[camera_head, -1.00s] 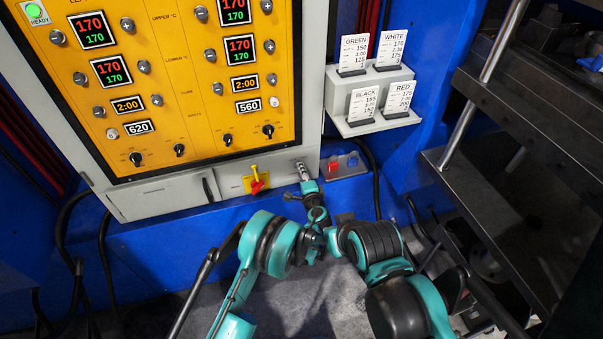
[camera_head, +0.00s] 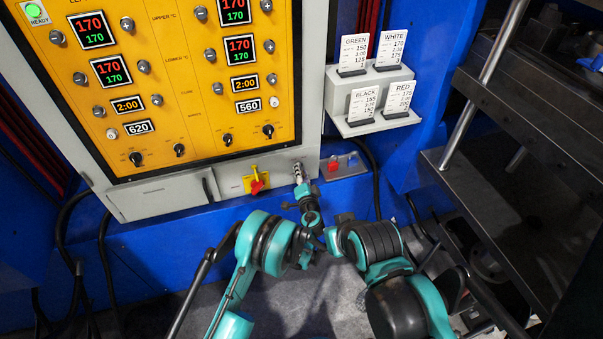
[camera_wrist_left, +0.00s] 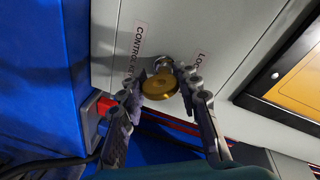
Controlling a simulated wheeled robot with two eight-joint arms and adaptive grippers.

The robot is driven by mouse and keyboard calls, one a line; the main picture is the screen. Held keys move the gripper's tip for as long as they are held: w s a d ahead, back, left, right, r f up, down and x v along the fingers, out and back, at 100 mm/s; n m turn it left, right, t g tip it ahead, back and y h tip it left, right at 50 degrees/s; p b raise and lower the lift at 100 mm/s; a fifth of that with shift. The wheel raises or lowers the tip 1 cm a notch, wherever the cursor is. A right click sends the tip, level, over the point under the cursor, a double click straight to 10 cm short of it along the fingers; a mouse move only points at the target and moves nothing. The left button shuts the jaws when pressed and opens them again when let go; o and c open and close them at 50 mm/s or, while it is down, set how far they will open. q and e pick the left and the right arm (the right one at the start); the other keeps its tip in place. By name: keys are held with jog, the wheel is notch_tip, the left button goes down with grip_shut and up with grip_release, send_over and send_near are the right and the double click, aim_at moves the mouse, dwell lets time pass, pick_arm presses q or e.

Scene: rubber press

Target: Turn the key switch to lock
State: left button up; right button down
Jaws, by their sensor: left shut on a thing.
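The brass key (camera_wrist_left: 160,86) of the key switch sits on the pale lower panel of the press cabinet, between the printed words CONTROL KEY and LOCK in the left wrist view. My left gripper (camera_wrist_left: 162,78) is shut on the key, one finger on each side of it. In the head view the left gripper (camera_head: 298,171) reaches up to the bottom right corner of the cabinet and hides the key there. My right gripper does not show in either view.
A red rotary switch on a yellow plate (camera_head: 256,181) is just left of the gripper. A red part (camera_head: 333,164) is close on its right. A card rack (camera_head: 378,124) hangs above right. A dark metal press frame (camera_head: 520,190) stands at the right.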

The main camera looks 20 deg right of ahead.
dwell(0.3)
pick_arm(q)
jog(key=o, duration=1.2)
jog(key=s+a, duration=0.1)
jog(key=s, duration=0.6)
jog(key=shift+s+r, duration=0.2)
jog(key=shift+r, duration=0.25)
jog(key=shift+w+r, duration=0.1)
